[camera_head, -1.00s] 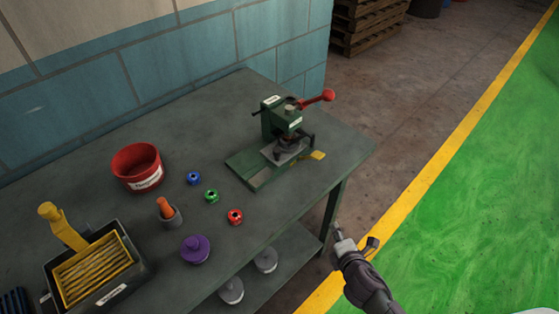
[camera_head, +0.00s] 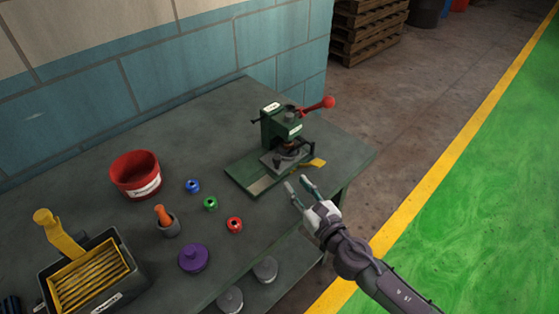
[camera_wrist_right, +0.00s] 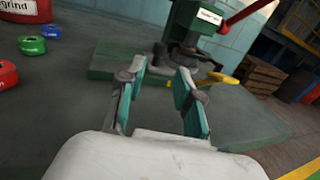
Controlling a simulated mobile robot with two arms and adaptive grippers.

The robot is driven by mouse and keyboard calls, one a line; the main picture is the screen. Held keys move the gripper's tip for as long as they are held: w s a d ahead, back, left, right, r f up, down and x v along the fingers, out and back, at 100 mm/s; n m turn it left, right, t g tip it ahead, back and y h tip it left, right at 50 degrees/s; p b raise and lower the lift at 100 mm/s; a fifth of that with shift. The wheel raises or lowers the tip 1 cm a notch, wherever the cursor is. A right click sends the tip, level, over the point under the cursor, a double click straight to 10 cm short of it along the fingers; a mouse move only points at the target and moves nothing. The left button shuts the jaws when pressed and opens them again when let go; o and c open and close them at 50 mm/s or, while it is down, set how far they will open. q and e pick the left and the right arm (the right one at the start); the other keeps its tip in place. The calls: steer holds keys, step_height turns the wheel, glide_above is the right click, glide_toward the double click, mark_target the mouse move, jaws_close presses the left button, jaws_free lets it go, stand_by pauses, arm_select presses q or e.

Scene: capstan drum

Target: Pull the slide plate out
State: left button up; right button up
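A green press (camera_head: 282,130) with a red-knobbed lever stands on a green base (camera_head: 246,178) near the right end of the bench. A grey plate (camera_head: 285,160) lies under the press head, and a yellow tab (camera_head: 318,162) sticks out at its right side. I cannot tell whether the tab belongs to the slide plate. My right gripper (camera_head: 301,186) is open and empty over the bench's front edge, just in front of the press. In the right wrist view the fingers (camera_wrist_right: 160,95) are apart, with the press base (camera_wrist_right: 115,62) and the yellow tab (camera_wrist_right: 222,78) beyond them. My left gripper is out of view.
On the bench (camera_head: 215,125) stand a red bucket (camera_head: 135,175), blue, green and red rings, a purple lidded piece (camera_head: 194,258), a small cup (camera_head: 168,224) with an orange handle and a black tray (camera_head: 125,290). Grey discs lie on the lower shelf. The floor at right is clear.

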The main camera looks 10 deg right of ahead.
mark_target(279, 162)
steer(key=x, duration=1)
steer(key=shift+c, duration=0.2)
jaws_close()
